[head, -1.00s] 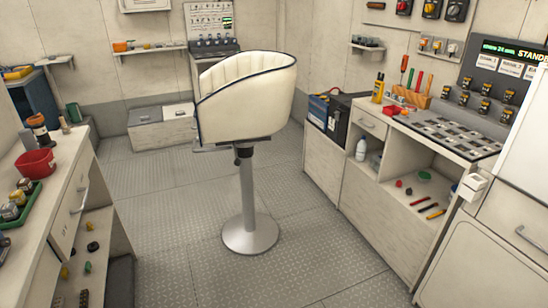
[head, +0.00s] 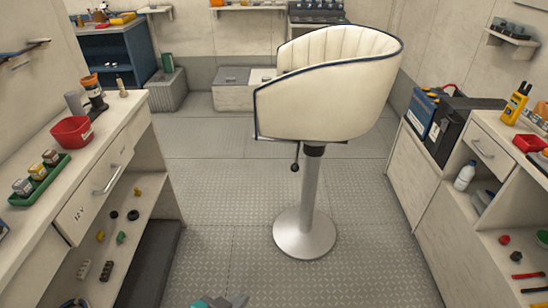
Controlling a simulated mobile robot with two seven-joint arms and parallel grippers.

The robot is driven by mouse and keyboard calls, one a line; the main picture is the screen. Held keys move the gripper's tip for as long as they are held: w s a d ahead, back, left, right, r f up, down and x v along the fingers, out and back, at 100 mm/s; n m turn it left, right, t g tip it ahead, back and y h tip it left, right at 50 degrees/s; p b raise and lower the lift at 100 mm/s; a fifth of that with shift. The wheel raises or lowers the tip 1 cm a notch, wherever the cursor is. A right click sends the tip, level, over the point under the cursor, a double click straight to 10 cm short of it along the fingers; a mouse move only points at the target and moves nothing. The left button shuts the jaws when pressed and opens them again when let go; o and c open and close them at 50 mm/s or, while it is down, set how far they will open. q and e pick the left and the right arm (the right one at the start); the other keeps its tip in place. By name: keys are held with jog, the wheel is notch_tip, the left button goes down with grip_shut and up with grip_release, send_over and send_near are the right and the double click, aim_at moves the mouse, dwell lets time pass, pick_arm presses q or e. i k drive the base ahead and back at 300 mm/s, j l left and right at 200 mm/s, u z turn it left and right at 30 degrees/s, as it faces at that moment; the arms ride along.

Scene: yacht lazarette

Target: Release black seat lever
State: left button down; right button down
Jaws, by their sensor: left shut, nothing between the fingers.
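A cream seat (head: 330,85) with dark blue piping stands on a grey pedestal with a round base (head: 304,233), right of centre in the head view. The black seat lever (head: 295,166) hangs below the seat's underside, just left of the pedestal top, ending in a small dark knob. My left gripper (head: 222,301) shows only in part at the bottom edge, teal and grey. It is shut and empty, well apart from the lever, lower and nearer to me. My right gripper is out of view.
A left bench (head: 108,138) holds a red bin (head: 72,131) and a green tray (head: 40,180). A right cabinet (head: 418,180) carries a black battery box (head: 462,122). The metal floor (head: 215,190) between them is clear around the pedestal.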

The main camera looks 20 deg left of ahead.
aim_at(295, 167)
jog(key=i+j+u, duration=0.3)
jog(key=i, duration=0.35)
jog(key=i+u, duration=0.3)
jog(key=i, duration=0.35)
